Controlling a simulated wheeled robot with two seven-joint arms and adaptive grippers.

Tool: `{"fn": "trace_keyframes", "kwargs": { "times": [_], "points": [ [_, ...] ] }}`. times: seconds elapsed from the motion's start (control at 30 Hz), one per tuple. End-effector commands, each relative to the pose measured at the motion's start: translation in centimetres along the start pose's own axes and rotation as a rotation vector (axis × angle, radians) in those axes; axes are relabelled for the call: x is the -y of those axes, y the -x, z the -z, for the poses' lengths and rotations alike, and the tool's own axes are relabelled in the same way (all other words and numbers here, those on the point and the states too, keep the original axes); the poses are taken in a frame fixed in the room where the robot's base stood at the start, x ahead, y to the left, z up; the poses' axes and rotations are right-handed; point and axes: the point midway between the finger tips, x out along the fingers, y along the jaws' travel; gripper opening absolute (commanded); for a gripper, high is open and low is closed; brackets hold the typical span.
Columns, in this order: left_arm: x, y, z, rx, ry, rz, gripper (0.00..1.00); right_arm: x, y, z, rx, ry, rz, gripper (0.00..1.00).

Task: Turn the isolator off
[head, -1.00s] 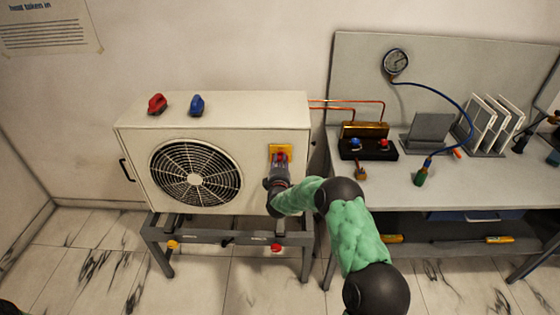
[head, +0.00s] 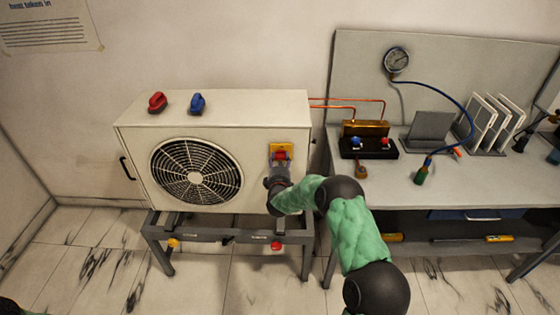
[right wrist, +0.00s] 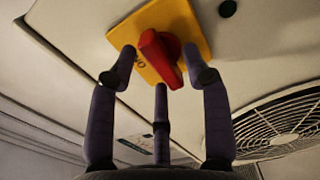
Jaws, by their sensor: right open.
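The isolator is a yellow plate (head: 303,148) with a red handle (head: 281,155) on the right of the white fan unit's front. The right wrist view shows the yellow plate (right wrist: 191,22) and the red handle (right wrist: 158,57) close up, the handle tilted in the picture. My right gripper (head: 279,171) is just in front of the handle. Its fingers are spread open (right wrist: 158,80), with the handle in the picture between and beyond the tips. I see no clear contact. My left gripper is out of view.
A red knob (head: 157,103) and a blue knob (head: 197,104) are on top of the fan unit (head: 135,150). To the right, a grey bench (head: 400,190) carries a manifold (head: 365,131), a hose with a gauge (head: 396,61) and racked panels.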

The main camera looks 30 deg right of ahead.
Motion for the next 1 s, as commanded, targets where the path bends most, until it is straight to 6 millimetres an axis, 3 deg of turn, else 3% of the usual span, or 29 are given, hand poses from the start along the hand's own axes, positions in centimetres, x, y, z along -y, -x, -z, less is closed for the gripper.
{"fn": "trace_keyframes", "kwargs": {
  "times": [0.17, 0.6, 0.8, 1.0],
  "points": [
    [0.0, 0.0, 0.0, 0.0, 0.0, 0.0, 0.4, 0.0, 1.8, 0.1, -0.001, 0.0, 0.002, 0.49],
    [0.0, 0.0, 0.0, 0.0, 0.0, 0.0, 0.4, 0.0, 9.9, 0.1, -0.002, 0.0, 0.001, 0.49],
    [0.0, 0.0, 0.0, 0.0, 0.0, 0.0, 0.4, 0.1, 11.6, 0.1, -0.001, 0.0, 0.001, 0.49],
    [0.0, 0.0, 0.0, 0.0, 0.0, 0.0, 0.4, 0.1, 11.9, 0.0, -0.001, 0.0, 0.001, 0.49]
  ]
}}
